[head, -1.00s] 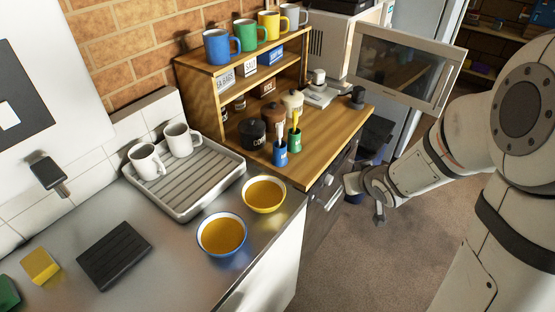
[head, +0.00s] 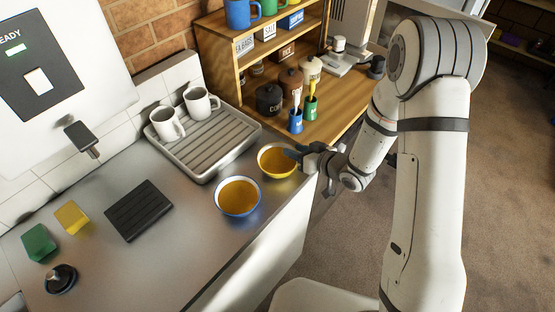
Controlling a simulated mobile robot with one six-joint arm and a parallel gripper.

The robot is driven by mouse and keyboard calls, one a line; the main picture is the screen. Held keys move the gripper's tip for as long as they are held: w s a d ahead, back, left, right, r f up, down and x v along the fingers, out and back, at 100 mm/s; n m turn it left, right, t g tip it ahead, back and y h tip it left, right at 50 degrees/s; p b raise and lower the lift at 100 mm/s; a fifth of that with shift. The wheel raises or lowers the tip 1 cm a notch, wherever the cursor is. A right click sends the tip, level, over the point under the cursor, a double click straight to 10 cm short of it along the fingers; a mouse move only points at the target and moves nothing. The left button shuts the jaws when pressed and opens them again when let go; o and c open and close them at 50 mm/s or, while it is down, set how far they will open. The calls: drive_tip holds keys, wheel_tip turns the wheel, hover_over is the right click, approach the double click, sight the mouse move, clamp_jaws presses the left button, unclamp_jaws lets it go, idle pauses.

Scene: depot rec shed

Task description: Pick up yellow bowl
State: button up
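The yellow bowl (head: 272,162) stands upright on the metal counter, near its right edge and just right of the drying tray. My gripper (head: 297,154) is at the bowl's right side, with a dark fingertip overlapping the rim in the picture. I cannot tell whether it touches the bowl, or whether the fingers are open or shut. A second bowl (head: 238,197), blue outside and yellow-orange inside, stands close by at the lower left.
A grey drying tray (head: 200,163) with two white mugs (head: 167,123) stands behind the bowls. A wooden shelf unit (head: 222,62) with jars and mugs is beyond. A black ridged pad (head: 139,210), a yellow sponge (head: 72,217) and a green sponge (head: 38,243) lie left.

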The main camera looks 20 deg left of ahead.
drive_tip(key=shift+x, duration=1.2)
clamp_jaws()
drive_tip(key=shift+r, duration=0.1)
